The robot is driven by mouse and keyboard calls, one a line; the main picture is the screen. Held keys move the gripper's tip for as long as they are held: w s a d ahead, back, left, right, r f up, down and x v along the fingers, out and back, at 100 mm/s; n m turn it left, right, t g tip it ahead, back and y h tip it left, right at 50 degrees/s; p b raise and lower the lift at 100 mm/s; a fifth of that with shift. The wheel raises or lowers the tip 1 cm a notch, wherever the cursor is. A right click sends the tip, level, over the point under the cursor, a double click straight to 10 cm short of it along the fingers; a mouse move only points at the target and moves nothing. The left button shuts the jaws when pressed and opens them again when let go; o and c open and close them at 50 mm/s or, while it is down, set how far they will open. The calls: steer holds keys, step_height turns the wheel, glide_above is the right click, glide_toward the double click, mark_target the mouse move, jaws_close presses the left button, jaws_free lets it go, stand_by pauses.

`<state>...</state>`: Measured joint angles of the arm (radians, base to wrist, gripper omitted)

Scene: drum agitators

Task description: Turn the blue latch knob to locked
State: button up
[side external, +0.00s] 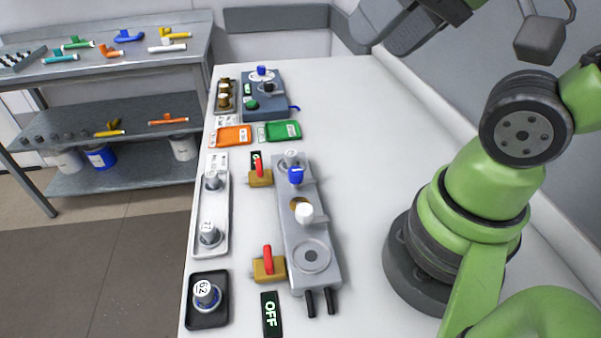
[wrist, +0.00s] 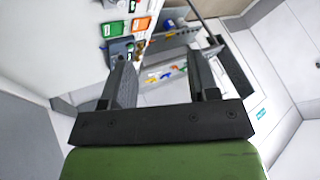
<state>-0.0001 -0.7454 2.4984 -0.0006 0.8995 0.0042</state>
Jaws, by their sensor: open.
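Two blue knobs show in the side external view. One blue knob (side external: 296,175) is on the long grey block (side external: 318,232) in the middle of the table. A smaller blue knob (side external: 263,70) is on top of the blue-grey box (side external: 276,106) at the far end. I cannot tell which is the latch knob, and no lock marking is readable. My gripper (wrist: 163,72) is open and empty, with its fingers apart. In the side external view it is high at the top, partly cut off, well right of both knobs and touching neither.
Orange (side external: 234,135) and green (side external: 283,131) trays lie between the box and the block. Red-handled valves (side external: 267,260) stick out on the block's left. A white tray (side external: 211,240) and a black tray (side external: 208,318) hold knobbed parts. The table's right side is clear.

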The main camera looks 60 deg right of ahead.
steer(key=w+f+m+g+h, duration=0.1)
steer(key=w+f+m+g, duration=0.35)
steer(key=w, duration=0.35)
steer(key=m+g+h, duration=0.1)
steer(key=m+g, duration=0.2)
glide_above(295, 170)
step_height(295, 170, down, 12)
step_height(295, 170, down, 9)
steer(key=shift+f, duration=0.1)
steer(key=shift+c, duration=0.4)
steer(key=c, duration=0.8)
steer(key=shift+c, duration=0.2)
